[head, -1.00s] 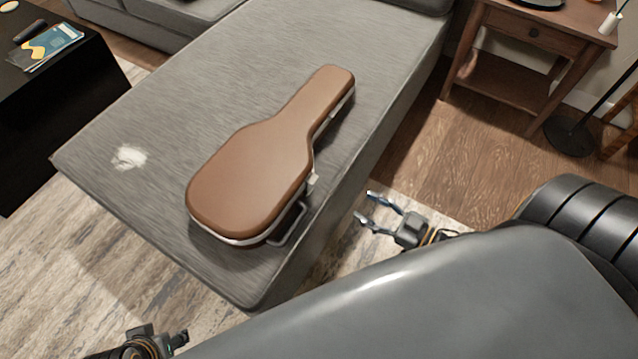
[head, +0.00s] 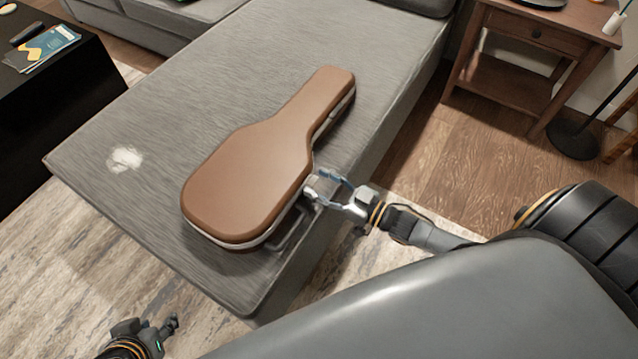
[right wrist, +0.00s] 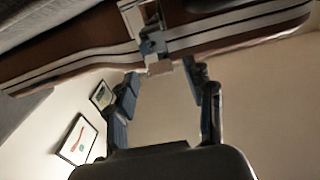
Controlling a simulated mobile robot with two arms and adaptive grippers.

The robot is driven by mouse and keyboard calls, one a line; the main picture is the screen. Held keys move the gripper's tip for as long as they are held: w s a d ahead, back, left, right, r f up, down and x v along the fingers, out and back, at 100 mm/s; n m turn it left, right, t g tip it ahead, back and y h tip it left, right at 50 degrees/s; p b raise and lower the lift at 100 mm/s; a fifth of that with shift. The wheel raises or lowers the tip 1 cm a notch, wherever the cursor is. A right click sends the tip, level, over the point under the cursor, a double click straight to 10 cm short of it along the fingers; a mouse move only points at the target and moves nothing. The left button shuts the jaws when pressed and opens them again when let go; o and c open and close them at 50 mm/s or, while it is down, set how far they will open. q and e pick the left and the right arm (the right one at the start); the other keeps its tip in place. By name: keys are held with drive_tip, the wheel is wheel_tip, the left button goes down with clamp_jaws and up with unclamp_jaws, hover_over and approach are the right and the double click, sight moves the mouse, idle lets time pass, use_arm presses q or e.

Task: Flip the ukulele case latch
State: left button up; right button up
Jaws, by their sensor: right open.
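The brown ukulele case (head: 262,165) lies closed on the grey sofa seat, its narrow end pointing to the back. Its light latch (head: 311,183) is on the right side at the waist, and a dark handle (head: 290,232) sticks out nearer the front. In the right wrist view the metal latch (right wrist: 157,68) sits on the case's pale-striped side (right wrist: 235,32). My right gripper (head: 320,184) is open with its fingertips at the latch, one on either side of it; I cannot tell whether they touch. My left gripper (head: 172,324) is low at the front left, away from the case; its jaws are unclear.
The grey sofa seat (head: 165,110) has free room left of the case and a white patch (head: 125,159). A black table (head: 60,110) stands at the left. A wooden side table (head: 545,45) and a floor lamp base (head: 575,138) are at the back right.

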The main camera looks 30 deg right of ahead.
use_arm(q)
drive_tip(key=shift+w+d+r, duration=0.15)
drive_tip(key=shift+w, duration=0.25)
use_arm(e)
drive_tip(key=shift+w+a, duration=0.2)
drive_tip(key=shift+w, duration=0.2)
drive_tip(key=shift+c, duration=0.2)
clamp_jaws()
